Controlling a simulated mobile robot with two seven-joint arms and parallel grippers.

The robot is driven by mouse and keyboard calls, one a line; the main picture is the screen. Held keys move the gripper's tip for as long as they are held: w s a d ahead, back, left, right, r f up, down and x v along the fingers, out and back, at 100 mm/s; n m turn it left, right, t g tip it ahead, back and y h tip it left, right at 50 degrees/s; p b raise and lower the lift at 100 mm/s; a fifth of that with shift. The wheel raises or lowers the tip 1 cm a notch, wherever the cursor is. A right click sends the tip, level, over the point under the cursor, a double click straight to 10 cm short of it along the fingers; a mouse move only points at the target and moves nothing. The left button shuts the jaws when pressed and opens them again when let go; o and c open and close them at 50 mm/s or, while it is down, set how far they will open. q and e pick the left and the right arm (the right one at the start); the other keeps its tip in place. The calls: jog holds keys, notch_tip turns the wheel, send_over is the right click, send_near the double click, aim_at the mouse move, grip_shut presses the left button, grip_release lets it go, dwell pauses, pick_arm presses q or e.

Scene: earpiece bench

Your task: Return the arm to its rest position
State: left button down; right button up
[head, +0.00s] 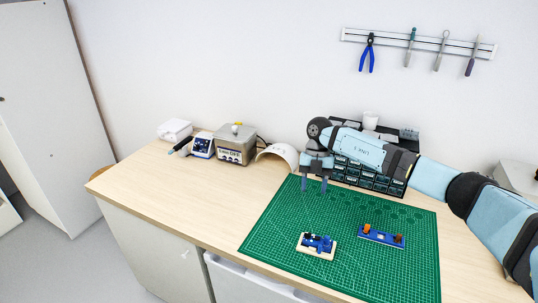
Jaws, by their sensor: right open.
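My right arm comes in from the right edge and reaches across the back of the bench. My right gripper (314,185) points down over the back left corner of the green cutting mat (285,225). Its two fingers are apart, with nothing visible between them. Whether the fingertips touch the mat cannot be told. My left arm does not show in the head view.
A wooden block with blue parts (317,245) and a blue board (381,236) lie on the mat. Behind my arm stands a dark drawer cabinet (368,180). A white arched piece (279,155), a grey box (236,144) and a blue-fronted device (202,145) stand left. The bench's left front (180,205) is clear.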

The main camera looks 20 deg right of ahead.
jog(key=s+a+f+m+t+y, duration=0.1)
jog(key=s+a+f+t+y, duration=0.25)
jog(key=a, duration=0.65)
jog(key=s+a+f+m+t+y, duration=0.15)
jog(key=s+a+y, duration=0.25)
jog(key=a+y, duration=0.45)
jog(key=s+a+f+m+t+y, duration=0.1)
jog(key=s+a+f+t+y, duration=0.2)
jog(key=a, duration=0.9)
jog(key=s+d+f+m+t+h, duration=0.3)
jog(key=s+f+m+h, duration=0.3)
jog(key=s+m, duration=0.4)
jog(key=s+d+f+m+t+h, duration=0.3)
jog(key=s+d+f+m+h, duration=0.3)
jog(key=s+m, duration=0.5)
jog(key=f+m+h, duration=0.1)
jog(key=h, duration=0.1)
jog(key=shift+d+f+t+h, duration=0.3)
jog(key=shift+t, duration=0.1)
